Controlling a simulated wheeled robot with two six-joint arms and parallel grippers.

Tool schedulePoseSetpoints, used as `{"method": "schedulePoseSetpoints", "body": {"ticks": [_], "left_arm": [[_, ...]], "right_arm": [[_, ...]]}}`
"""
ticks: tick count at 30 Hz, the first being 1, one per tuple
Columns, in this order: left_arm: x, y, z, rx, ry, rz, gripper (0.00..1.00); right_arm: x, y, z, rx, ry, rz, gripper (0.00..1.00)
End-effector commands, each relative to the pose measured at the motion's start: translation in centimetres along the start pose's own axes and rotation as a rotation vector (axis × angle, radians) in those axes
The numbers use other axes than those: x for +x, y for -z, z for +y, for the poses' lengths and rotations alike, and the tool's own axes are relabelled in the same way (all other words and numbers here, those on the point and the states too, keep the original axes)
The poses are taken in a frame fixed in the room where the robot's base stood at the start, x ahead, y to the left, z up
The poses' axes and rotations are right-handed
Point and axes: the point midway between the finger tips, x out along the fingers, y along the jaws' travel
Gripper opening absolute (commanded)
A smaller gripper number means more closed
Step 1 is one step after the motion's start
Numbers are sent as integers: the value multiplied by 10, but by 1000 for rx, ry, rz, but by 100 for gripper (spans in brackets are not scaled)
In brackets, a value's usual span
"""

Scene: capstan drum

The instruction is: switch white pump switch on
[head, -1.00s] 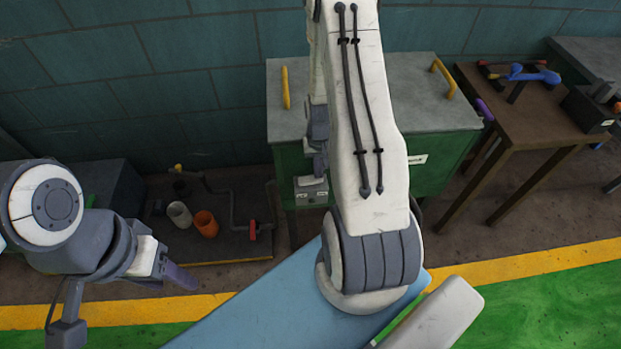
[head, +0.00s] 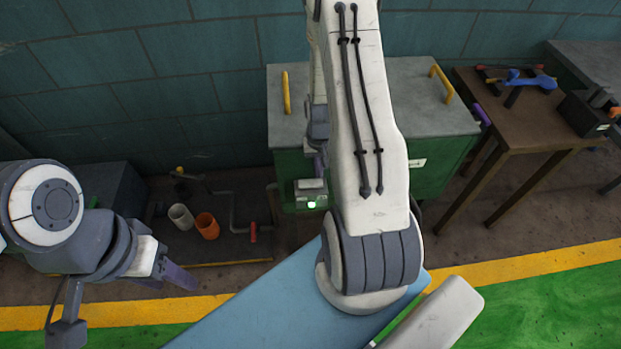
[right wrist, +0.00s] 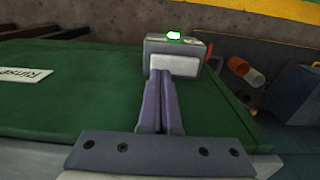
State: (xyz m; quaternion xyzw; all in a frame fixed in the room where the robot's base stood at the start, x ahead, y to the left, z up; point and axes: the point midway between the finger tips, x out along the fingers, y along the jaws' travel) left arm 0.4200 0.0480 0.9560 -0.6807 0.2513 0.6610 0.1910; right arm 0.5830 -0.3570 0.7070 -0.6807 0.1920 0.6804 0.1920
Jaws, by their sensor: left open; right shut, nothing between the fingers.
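The pump switch is a small pale box (head: 311,197) on the front of the green cabinet, with a lit green lamp. It also shows in the right wrist view (right wrist: 187,47), with a white rocker part (right wrist: 174,62) facing me. My right gripper (right wrist: 165,76) is shut and empty, its fingertips at the white part, seemingly touching it. In the head view my right gripper (head: 319,163) is just above the box, mostly hidden by my own arm. My left gripper (head: 176,277) is open and empty at the lower left, away from the switch.
The green cabinet (head: 432,150) has a grey top with yellow handles. To its left are a white cup (head: 181,217), an orange cup (head: 207,226) and pipes with a red handle (head: 253,233). A brown table (head: 505,115) with tools stands at right.

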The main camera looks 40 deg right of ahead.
Motion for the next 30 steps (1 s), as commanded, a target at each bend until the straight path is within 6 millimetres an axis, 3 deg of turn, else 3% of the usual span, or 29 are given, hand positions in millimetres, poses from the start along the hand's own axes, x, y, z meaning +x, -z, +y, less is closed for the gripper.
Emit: {"method": "schedulePoseSetpoints", "body": {"ticks": [15, 30], "left_arm": [[-39, 2, 3, 0, 0, 0, 52], [-38, 2, 3, 0, 0, 0, 52]], "right_arm": [[-43, 0, 0, 0, 0, 0, 0], [-43, 0, 0, 0, 0, -1, 0]]}}
